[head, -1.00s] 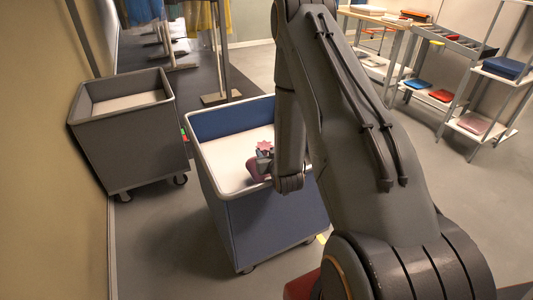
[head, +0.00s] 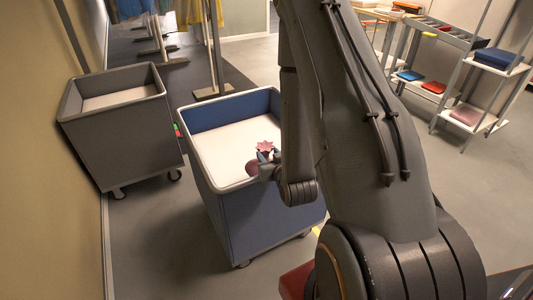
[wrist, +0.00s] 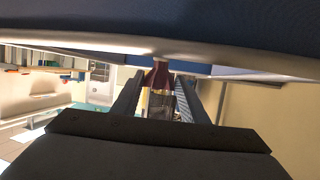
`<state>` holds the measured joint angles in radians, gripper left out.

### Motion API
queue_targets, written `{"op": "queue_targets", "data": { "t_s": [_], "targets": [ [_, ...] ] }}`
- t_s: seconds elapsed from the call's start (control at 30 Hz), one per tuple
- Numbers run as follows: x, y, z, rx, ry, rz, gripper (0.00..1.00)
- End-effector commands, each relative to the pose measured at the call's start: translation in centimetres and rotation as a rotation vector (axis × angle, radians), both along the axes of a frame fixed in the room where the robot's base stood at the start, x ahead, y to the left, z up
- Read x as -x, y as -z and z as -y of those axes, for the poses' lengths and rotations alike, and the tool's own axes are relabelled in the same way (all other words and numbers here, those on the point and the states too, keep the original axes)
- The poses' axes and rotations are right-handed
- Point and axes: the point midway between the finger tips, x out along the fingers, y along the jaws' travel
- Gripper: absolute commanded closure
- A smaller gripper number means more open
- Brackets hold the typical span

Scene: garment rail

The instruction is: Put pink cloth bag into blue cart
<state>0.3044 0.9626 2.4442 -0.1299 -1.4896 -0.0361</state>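The pink cloth bag (head: 253,168) hangs from my gripper (head: 267,158) in the head view, with its frilled top above the fingers and its rounded body below, partly hidden by them. The blue cart (head: 255,222) is an open bin with blue walls, a grey rim and a pale inner floor. Bag and gripper show against the cart's opening near its front right rim; their exact height is hard to tell. In the wrist view, a dark pink part of the bag (wrist: 159,75) shows between the fingers (wrist: 157,95), with the cart's blue wall and rim across the top.
A grey cart (head: 125,138) stands left of the blue one, near the wall. Garment rails (head: 212,60) with hanging clothes stand behind. A shelf rack (head: 470,117) with folded cloths is at the right. The grey floor between the rack and my arm is clear.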

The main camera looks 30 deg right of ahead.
Motion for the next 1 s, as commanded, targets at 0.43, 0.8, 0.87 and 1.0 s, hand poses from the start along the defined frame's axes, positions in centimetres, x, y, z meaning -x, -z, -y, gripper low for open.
{"op": "queue_targets", "data": {
  "t_s": [0.43, 0.8, 0.87, 1.0],
  "targets": [
    [0.15, -0.11, -0.01, 0.000, 0.000, 0.001, 0.35],
    [0.17, -0.06, -0.02, 0.000, 0.000, 0.000, 0.00],
    [0.21, -0.06, -0.02, 0.000, 0.000, 0.000, 0.00],
    [1.06, -0.33, -0.13, -0.001, 0.001, -0.001, 0.00]
  ]
}}
